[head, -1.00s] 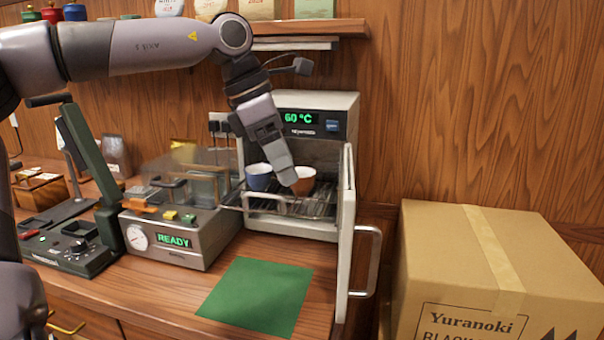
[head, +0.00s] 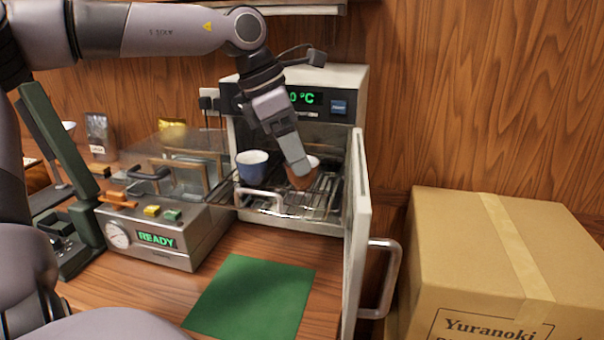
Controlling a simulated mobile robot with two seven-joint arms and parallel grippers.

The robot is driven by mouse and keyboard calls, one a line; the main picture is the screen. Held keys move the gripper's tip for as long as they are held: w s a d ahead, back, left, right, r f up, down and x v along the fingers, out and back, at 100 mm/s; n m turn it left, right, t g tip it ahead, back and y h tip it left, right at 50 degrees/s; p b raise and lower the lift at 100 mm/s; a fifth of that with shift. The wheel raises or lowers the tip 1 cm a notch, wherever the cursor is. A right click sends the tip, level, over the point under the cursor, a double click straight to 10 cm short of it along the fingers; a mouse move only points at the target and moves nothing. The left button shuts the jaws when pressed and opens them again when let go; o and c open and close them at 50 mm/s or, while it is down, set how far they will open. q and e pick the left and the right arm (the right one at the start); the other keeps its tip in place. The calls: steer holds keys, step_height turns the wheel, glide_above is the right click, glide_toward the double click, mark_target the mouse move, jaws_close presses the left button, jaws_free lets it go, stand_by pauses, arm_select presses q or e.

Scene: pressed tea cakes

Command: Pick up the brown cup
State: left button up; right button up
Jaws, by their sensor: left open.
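The brown cup (head: 301,182) stands on the wire rack (head: 318,204) inside the open warming cabinet (head: 352,88). My left gripper (head: 301,170) reaches down from above, with its fingers at the cup and covering part of it. The jaws are open; whether they touch the cup cannot be told. A blue cup (head: 252,170) stands on the same rack, just left of the brown one. My right gripper does not show.
The cabinet door (head: 357,240) stands open on the right. A grey machine reading READY (head: 180,245) is to the left. A green mat (head: 250,297) lies bare in front. A cardboard box (head: 450,260) stands at the right.

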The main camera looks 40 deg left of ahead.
mark_target(304, 182)
arm_select(q)
steer(key=shift+x, duration=1.55)
steer(key=shift+r, duration=0.1)
steer(key=c, duration=0.7)
steer(key=shift+o, duration=0.2)
steer(key=shift+r, duration=0.1)
